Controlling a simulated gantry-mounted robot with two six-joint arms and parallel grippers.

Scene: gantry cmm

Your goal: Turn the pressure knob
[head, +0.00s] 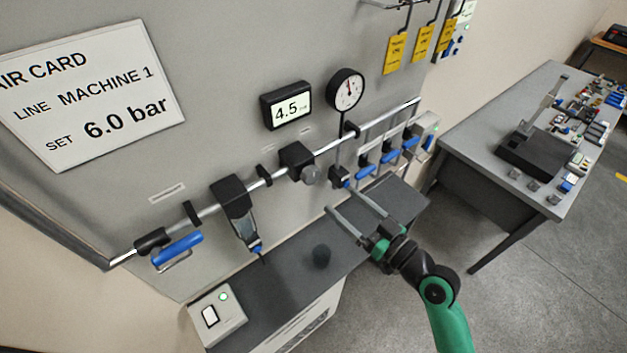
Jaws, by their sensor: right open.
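A round grey knob (311,174) sits on the black regulator block (296,156) on the air pipe; it appears to be the pressure knob. The digital display (287,106) above reads 4.5. The round dial gauge (347,90) stands beside it, its needle pointing roughly up. The card (92,94) on the panel says SET 6.0 bar. My right gripper (339,200) is open and empty, its two fingers pointing up-left, below and right of the knob and apart from it. My left gripper is out of view.
The filter bowl (241,222) hangs left of the regulator; blue-handled valves (366,172) line the right. A cluttered grey table (477,129) stands at right.

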